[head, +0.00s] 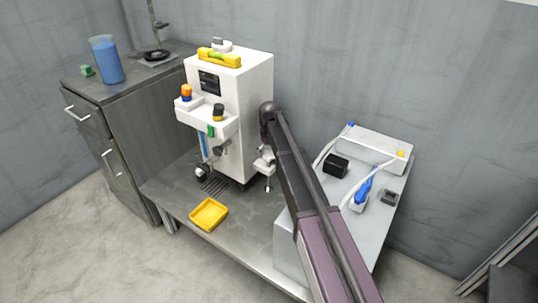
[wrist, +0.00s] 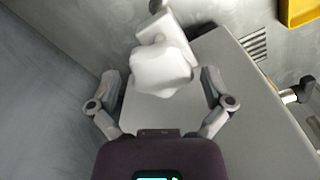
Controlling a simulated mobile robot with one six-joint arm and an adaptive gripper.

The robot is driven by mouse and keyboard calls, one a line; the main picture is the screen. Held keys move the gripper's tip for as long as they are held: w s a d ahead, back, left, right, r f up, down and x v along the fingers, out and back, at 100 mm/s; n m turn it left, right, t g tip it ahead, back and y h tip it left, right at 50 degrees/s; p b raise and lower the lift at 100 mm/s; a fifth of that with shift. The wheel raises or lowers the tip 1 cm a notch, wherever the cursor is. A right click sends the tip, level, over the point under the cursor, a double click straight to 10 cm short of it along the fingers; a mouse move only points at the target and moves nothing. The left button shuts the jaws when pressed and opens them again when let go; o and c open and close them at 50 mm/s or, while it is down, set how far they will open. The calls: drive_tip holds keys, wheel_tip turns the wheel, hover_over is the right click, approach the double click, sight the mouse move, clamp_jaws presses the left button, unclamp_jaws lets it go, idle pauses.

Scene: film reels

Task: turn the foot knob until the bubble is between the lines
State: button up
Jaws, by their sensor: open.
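A white lobed knob (wrist: 160,70), which looks like the foot knob, sits between the two spread fingers of my gripper (wrist: 160,98) in the wrist view. Gaps show on both sides, so the fingers do not grip it. In the head view my gripper (head: 266,168) is beside the lower right side of the white machine (head: 256,95); I cannot pick out the knob there. A yellow level (head: 219,58) with a green vial lies on top of the machine. Its bubble and lines are too small to read.
A yellow tray (head: 208,215) lies on the metal bench (head: 240,235) in front of the machine. A white box (head: 372,148), a black block (head: 336,165) and a blue-handled item (head: 361,194) stand to the right. A cabinet with a blue beaker (head: 107,62) is left.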

drive_tip(key=c, duration=1)
drive_tip(key=shift+a, duration=0.1)
drive_tip(key=m, duration=0.6)
drive_tip(key=shift+o, duration=0.2)
drive_tip(key=m, duration=0.5)
drive_tip(key=shift+s+m, duration=0.1)
drive_tip(key=shift+m, duration=0.3)
